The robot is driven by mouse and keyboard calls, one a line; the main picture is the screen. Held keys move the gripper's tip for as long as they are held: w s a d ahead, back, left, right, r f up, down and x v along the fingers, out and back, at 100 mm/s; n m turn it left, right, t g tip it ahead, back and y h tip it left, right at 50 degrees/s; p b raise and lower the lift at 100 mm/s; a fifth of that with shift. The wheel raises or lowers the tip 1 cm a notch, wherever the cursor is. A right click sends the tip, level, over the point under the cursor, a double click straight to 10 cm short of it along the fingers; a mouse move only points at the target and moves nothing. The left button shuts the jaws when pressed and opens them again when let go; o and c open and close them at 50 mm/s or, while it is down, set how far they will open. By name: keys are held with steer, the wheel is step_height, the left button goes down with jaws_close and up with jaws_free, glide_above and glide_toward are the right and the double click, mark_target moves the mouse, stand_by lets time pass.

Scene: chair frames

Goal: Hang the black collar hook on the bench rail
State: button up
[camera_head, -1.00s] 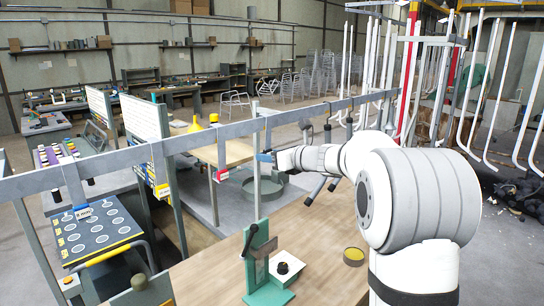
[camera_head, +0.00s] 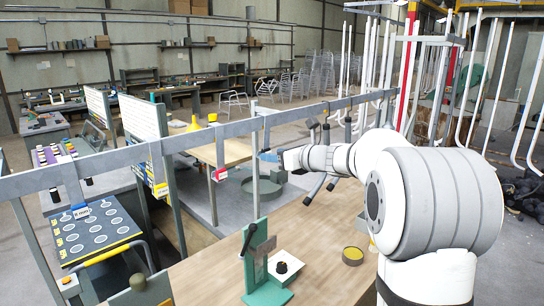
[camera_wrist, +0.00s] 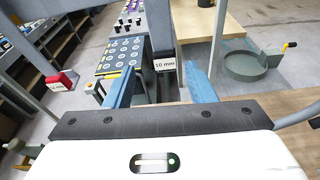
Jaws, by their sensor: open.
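A grey hanging strip (camera_wrist: 162,25) with a white "10 mm" label (camera_wrist: 165,64) and a dark block at its lower end fills the middle of the wrist view. It appears to be the black collar hook. Its lower end lies between the blue fingers of my open gripper (camera_wrist: 160,92); whether they touch it I cannot tell. In the head view my gripper (camera_head: 268,157) is just below the long grey bench rail (camera_head: 110,162). The hook's top and its contact with the rail are not clear there.
Dark hooks (camera_head: 326,128) hang farther right. A green fixture (camera_head: 260,262) and a yellow-rimmed tin (camera_head: 352,255) stand on the wooden bench (camera_head: 215,275). Bare wood lies between them.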

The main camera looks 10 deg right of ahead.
steer(key=v, duration=0.5)
steer(key=shift+s+d, duration=0.1)
steer(key=shift+s, duration=0.05)
steer(key=shift+s+f, duration=0.1)
stand_by(0.8)
steer(key=s+a+f+n+g+h+b, duration=0.1)
steer(key=s+a+f+n+g, duration=0.1)
steer(key=s+f+n, duration=0.4)
steer(key=s+a+f+n+g+h, duration=0.1)
steer(key=s+a+n+g, duration=0.2)
steer(key=s, duration=0.5)
steer(key=s+a+f+n+g+h+b, duration=0.1)
steer(key=s+a+f+n+g, duration=0.1)
steer(key=s+f+n, duration=0.35)
steer(key=s+d+f+n+g+h, duration=0.1)
steer(key=s+d+f+n+h, duration=0.2)
steer(key=s+n, duration=0.4)
steer(key=s+d+f+n+h, duration=0.3)
steer(key=s+n, duration=0.4)
steer(key=s, duration=0.3)
steer(key=shift+d+f+n+g+h+b, duration=0.3)
steer(key=shift+d+f+n+g+b, duration=0.1)
steer(key=shift+f, duration=0.45)
